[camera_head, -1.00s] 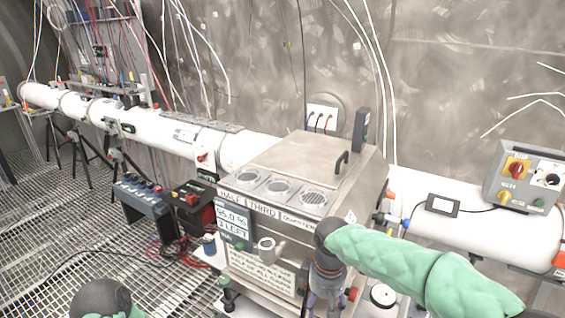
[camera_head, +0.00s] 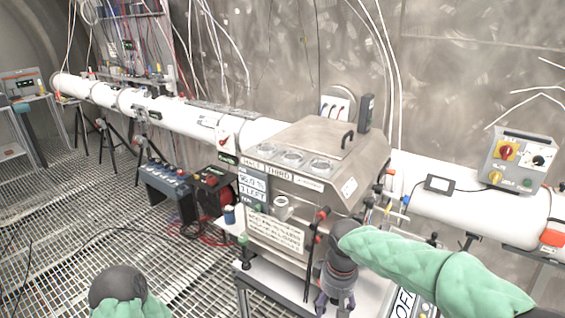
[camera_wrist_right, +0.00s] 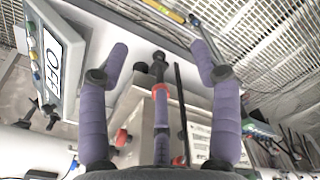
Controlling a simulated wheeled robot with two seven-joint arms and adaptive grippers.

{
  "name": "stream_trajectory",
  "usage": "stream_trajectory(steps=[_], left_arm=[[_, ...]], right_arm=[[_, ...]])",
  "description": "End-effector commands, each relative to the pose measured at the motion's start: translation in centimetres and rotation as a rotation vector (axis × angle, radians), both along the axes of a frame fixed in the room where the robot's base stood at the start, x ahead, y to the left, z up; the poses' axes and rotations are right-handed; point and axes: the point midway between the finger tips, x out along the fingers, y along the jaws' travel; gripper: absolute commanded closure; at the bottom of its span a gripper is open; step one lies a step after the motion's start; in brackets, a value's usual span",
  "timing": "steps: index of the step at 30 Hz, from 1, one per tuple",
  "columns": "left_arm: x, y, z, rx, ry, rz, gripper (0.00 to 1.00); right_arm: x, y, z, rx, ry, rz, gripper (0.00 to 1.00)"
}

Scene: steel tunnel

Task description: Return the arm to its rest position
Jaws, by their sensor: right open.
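My right arm, in a green quilted sleeve, comes in from the right of the head view. Its gripper (camera_head: 335,302) points down in front of the right side of the steel machine (camera_head: 330,165). In the right wrist view the two purple-wrapped fingers of this gripper (camera_wrist_right: 160,62) stand wide apart with nothing held between them.
A white tube (camera_head: 180,112) runs along the wall behind the machine. A grey control box with knobs (camera_head: 522,160) sits on it at right. An "OFF" display box (camera_wrist_right: 50,58) lies close to the right gripper.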

Motion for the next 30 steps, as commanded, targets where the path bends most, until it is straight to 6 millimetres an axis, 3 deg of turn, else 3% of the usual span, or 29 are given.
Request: stream_trajectory(steps=[11, 17, 24, 30], left_arm=[[0.0, 0.0, 0.0, 0.0, -0.001, 0.0, 0.6], [0.1, 0.0, 0.0, 0.0, -0.001, 0.0, 0.6], [0.1, 0.0, 0.0, 0.0, -0.001, 0.0, 0.6], [0.1, 0.0, 0.0, 0.0, -0.001, 0.0, 0.6]], right_arm=[[-0.2, 1.4, -7.5, 0.083, 0.032, -0.05, 0.36], [-1.5, 2.4, -14.2, 0.16, 0.061, -0.12, 0.36], [-5.8, 3.4, -24.0, 0.27, 0.094, -0.3, 0.36], [-10.9, 3.5, -30.1, 0.318, 0.106, -0.481, 0.36]])
